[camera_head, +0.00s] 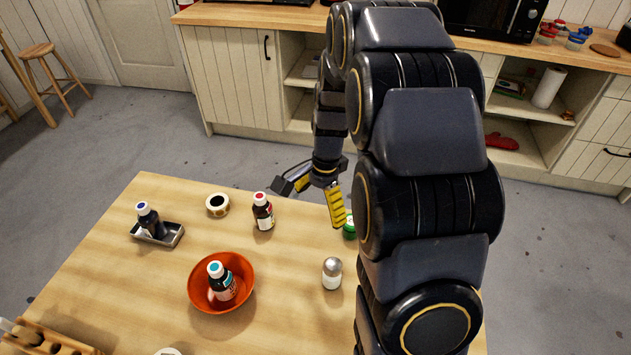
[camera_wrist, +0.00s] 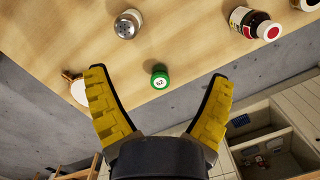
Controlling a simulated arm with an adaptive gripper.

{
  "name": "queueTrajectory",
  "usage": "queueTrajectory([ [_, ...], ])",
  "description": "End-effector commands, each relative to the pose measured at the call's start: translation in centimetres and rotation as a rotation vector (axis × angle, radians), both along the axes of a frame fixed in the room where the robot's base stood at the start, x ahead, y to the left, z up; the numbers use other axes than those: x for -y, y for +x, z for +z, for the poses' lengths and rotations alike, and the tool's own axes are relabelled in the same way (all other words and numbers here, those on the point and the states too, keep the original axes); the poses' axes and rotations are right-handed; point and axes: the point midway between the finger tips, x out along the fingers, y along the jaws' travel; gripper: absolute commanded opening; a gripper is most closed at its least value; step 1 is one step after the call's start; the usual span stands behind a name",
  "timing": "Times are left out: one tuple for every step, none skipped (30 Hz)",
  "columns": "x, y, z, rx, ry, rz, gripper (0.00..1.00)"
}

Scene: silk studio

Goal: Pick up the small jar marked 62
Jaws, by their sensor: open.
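The small jar marked 62 (camera_wrist: 159,77) has a green lid with a white label and stands near the table edge in the wrist view. In the head view only part of the green jar (camera_head: 349,228) shows, the rest being hidden behind my arm. My gripper (camera_wrist: 160,90) is open and empty, its yellow fingers spread to either side of the jar in the wrist view, with the jar apart from both. In the head view my gripper (camera_head: 312,205) is at the table's far edge, close to the jar.
A silver-capped shaker (camera_head: 332,273) stands in front of the jar. A red-capped bottle (camera_head: 263,212) and a tape roll (camera_head: 217,205) are to the left. An orange bowl (camera_head: 198,297) holds a teal-capped bottle (camera_head: 220,283). A blue-capped bottle (camera_head: 149,220) stands in a metal tray (camera_head: 174,236).

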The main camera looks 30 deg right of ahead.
Motion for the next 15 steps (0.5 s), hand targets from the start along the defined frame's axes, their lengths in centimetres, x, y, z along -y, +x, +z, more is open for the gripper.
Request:
queueTrajectory([
  [1.9,0.7,-2.0,-0.011,0.006,-0.113,0.83],
  [3.0,1.1,-3.0,-0.009,0.006,-0.176,0.83],
  [4.4,1.6,-4.3,-0.008,0.006,-0.261,0.83],
  [5.3,1.8,-5.2,-0.009,0.007,-0.321,0.83],
  [6.2,2.1,-6.2,-0.01,0.008,-0.376,0.83],
  [7.4,2.3,-7.2,-0.008,0.009,-0.447,0.83],
  [8.2,2.4,-8.1,-0.01,0.009,-0.494,0.83],
  [8.8,2.5,-8.8,-0.009,0.01,-0.537,0.83],
  [9.6,2.5,-9.6,-0.008,0.009,-0.587,0.83],
  [10.1,2.5,-10.2,-0.009,0.009,-0.618,0.83],
  [10.5,2.5,-10.6,-0.008,0.009,-0.645,0.83],
  [11.0,2.6,-11.0,-0.006,0.01,-0.673,0.83],
  [11.3,2.6,-11.3,-0.005,0.009,-0.69,0.83],
  [11.5,2.6,-11.5,-0.004,0.009,-0.701,0.83],
  [11.6,2.6,-11.8,-0.004,0.01,-0.712,0.83],
])
